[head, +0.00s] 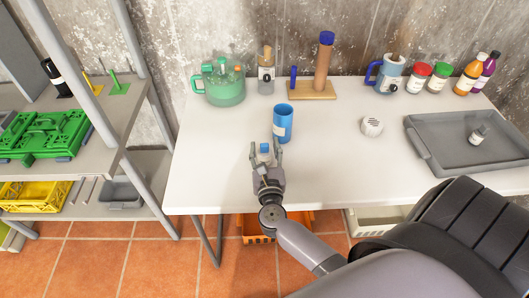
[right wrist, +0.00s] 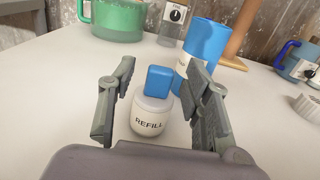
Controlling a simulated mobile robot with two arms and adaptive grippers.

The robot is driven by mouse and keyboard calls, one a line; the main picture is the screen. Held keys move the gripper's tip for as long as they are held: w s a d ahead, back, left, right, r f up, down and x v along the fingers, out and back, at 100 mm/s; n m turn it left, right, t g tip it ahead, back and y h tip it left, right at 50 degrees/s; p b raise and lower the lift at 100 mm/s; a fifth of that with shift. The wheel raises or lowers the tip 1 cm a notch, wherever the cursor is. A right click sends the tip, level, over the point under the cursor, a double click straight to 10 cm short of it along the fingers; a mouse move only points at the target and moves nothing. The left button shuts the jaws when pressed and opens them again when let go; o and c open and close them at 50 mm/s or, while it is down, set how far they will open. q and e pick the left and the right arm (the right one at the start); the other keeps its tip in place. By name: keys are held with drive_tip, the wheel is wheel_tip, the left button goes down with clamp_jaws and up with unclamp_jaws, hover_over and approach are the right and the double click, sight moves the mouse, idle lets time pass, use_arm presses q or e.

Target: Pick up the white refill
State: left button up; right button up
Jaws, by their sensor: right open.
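The white refill (right wrist: 150,117) is a small round white bottle with a blue cap and the word REFILL on its front. It stands upright on the white table (head: 215,175). In the head view the refill (head: 265,150) shows between the fingertips, its lower part hidden by the gripper. My right gripper (head: 265,160) is open, with one finger on each side of the refill. In the right wrist view the fingers (right wrist: 158,100) stand apart from the bottle on both sides. My left gripper is not in view.
A blue cylinder (head: 283,124) stands just behind the refill. A green pot (head: 222,86), a small dispenser (head: 266,75) and a wooden stand (head: 313,93) line the back. A white round item (head: 372,126) and a grey tray (head: 440,155) are at right. The table's left front is clear.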

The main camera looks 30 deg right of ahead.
drive_tip(key=shift+w+d, duration=0.35)
drive_tip(key=shift+w, duration=0.25)
drive_tip(key=shift+c, duration=0.5)
clamp_jaws()
